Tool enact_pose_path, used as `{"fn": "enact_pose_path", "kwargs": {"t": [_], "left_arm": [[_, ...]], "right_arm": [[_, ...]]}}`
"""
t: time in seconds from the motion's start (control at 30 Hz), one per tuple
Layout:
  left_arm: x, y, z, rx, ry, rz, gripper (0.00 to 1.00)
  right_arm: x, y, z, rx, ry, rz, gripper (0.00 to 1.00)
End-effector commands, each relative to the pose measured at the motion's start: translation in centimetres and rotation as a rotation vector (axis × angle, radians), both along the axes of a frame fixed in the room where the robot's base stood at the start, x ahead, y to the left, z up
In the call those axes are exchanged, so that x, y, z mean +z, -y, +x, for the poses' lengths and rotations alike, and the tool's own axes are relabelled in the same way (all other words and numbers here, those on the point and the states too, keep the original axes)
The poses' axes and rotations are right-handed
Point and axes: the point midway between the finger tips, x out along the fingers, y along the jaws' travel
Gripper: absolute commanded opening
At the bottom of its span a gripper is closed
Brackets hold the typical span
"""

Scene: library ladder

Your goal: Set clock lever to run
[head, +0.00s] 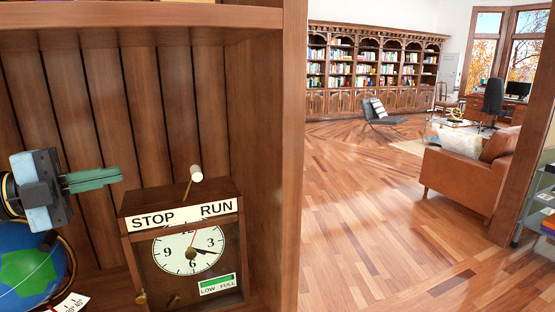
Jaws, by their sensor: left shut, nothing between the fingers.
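A wooden clock (186,250) with a white dial stands on the shelf, its label strip reading STOP at left and RUN at right. Its lever (196,174), a thin brass rod with a white cylindrical knob, rises from the top and leans slightly right in the picture. I cannot tell from this angle which position it is set to. My left gripper (120,175) is shut and empty, its green fingers pointing right at about knob height, left of the lever and apart from it. My right gripper is not in view.
A globe (30,262) stands below my left gripper, left of the clock. A gauge (217,284) marked LOW FULL shows green on the clock's front. The shelf's side wall (275,150) rises right of the clock. Beyond lies open wood floor (375,215) with a leather sofa (465,175).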

Motion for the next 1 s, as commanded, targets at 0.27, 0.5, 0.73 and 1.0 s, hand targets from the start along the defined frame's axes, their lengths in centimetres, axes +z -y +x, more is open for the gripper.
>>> {"fn": "enact_pose_path", "kwargs": {"t": [0.27, 0.5, 0.73, 1.0], "left_arm": [[-9.6, 1.2, 3.4, 0.388, -0.173, -0.438, 0.0], [-21.4, 0.6, 1.3, 0.817, -0.504, -0.639, 0.0], [-33.2, 2.2, -7.1, 1.2, -0.963, -0.662, 0.0], [-39.7, 5.7, -17.4, 1.424, -1.404, -0.562, 0.0]], "right_arm": [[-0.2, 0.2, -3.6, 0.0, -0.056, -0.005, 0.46], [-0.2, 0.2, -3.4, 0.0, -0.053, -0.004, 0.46], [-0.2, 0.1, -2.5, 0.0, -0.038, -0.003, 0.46], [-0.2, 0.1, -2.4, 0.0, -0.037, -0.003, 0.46]]}}
